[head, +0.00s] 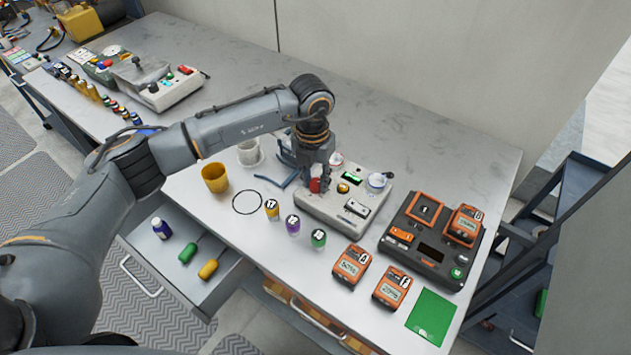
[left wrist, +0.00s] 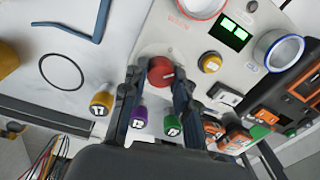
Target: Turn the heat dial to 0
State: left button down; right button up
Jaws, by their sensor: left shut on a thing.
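A red round dial (head: 315,185) sits at the left end of a pale control box (head: 318,209) on the workbench. In the left wrist view the dial (left wrist: 162,72) shows a small white mark at its right side. My left gripper (head: 318,180) reaches down from above with its fingers on either side of the dial, shut on it. It also shows in the left wrist view (left wrist: 158,78). The number scale around the dial cannot be read. A green-lit display (left wrist: 233,34) and a yellow button (left wrist: 210,62) are on the same box. My right gripper does not show.
An orange and black charger station (head: 427,250) stands to the right, with orange handheld units (head: 352,265) in front. Several numbered vials (head: 293,223) stand before the box. A yellow cup (head: 215,177) and a black ring (head: 247,202) lie left. An open drawer (head: 190,250) is below.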

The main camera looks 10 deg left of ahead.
aim_at(314, 183)
pick_arm(q)
jog(key=n+b, duration=0.1)
jog(key=n, duration=0.3)
jog(key=shift+n+b, duration=0.3)
jog(key=n+b, duration=0.1)
jog(key=n, duration=0.3)
jog(key=shift+n, duration=0.3)
jog(key=c, duration=1)
grip_release()
jog(key=r, duration=1.2)
jog(key=shift+s+a, duration=0.15)
jog(key=shift+s, duration=0.05)
